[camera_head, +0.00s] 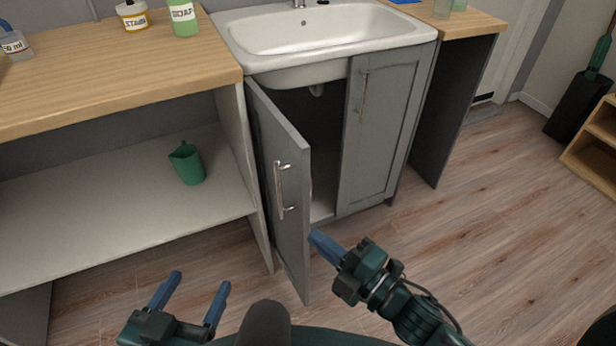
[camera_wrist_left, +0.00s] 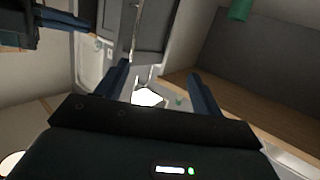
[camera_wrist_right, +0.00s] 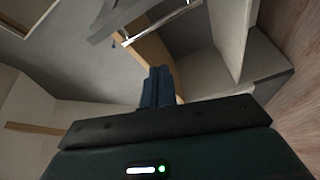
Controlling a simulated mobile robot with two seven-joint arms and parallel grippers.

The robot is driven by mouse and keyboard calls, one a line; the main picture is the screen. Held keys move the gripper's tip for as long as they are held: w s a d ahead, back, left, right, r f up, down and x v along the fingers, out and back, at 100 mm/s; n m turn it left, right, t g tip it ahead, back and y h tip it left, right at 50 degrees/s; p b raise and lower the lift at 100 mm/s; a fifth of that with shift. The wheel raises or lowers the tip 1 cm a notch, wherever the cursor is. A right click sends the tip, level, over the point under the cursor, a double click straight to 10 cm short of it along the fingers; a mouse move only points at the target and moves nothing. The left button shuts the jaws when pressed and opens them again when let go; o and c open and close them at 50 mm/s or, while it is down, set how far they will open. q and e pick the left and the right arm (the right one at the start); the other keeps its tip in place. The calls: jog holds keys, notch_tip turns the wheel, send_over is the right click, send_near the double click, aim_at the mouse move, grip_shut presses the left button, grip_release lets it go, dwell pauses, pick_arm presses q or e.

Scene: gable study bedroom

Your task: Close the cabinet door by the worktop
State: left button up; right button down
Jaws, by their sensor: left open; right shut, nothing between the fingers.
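The grey cabinet's left door (camera_head: 279,190) stands open below the sink, swung out toward me, with a metal bar handle (camera_head: 281,190) on its outer face. The right door (camera_head: 380,125) is closed. My right gripper (camera_head: 318,240) is shut and empty, on the right of the open door's free edge and close to it in the head view; whether it touches is unclear. My left gripper (camera_head: 198,287) is open and empty, low and left of the door. In the right wrist view the shut fingers (camera_wrist_right: 158,88) show below a handle bar (camera_wrist_right: 160,25).
A white sink (camera_head: 325,30) sits above the cabinet. A wooden worktop (camera_head: 100,75) with bottles and jars is at left, over a white shelf (camera_head: 110,225) holding a green jug (camera_head: 187,164). A wooden shelf unit (camera_head: 598,150) stands far right.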

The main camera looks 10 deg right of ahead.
aim_at(305, 200)
jog(key=shift+w+a+r+n+g+p, duration=0.1)
jog(key=shift+w+a+n, duration=0.35)
jog(key=shift+w, duration=1.2)
jog(key=shift+w+a+r+n+g+p, duration=0.15)
jog(key=shift+w+n, duration=0.45)
jog(key=shift+w, duration=1)
jog(key=shift+w+a+n+g+p, duration=0.1)
jog(key=shift+w+a+n, duration=0.4)
jog(key=shift+w, duration=1.15)
jog(key=shift+d, duration=0.15)
